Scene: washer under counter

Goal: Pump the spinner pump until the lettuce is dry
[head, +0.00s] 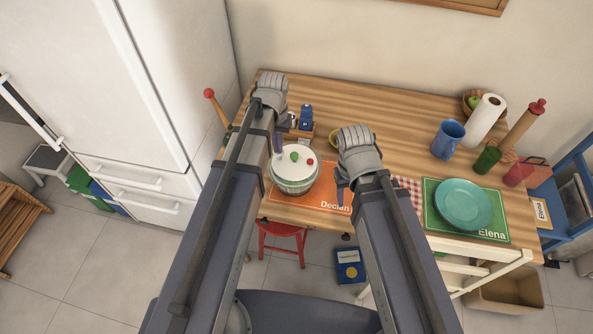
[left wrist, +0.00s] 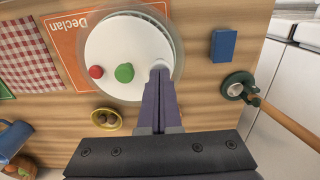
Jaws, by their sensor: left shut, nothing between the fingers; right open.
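The salad spinner (head: 295,180) stands on an orange placemat (head: 325,199) on the wooden table, with a white lid (left wrist: 107,47) on it. A green knob (head: 294,156) sits near the middle of the lid and a smaller red knob (head: 310,161) beside it. In the left wrist view the green knob (left wrist: 124,72) and red knob (left wrist: 95,71) lie left of my fingers. My left gripper (head: 278,146) is shut and empty, its tips over the lid's edge. My right gripper (head: 342,190) is open and empty, right of the spinner. I cannot see the lettuce clearly.
A blue box (head: 306,116) and a small yellow bowl (head: 335,137) stand behind the spinner. A teal plate (head: 463,204) lies on a green mat at right. A blue mug (head: 448,138) and paper towel roll (head: 486,120) stand further back. The table's back middle is fairly clear.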

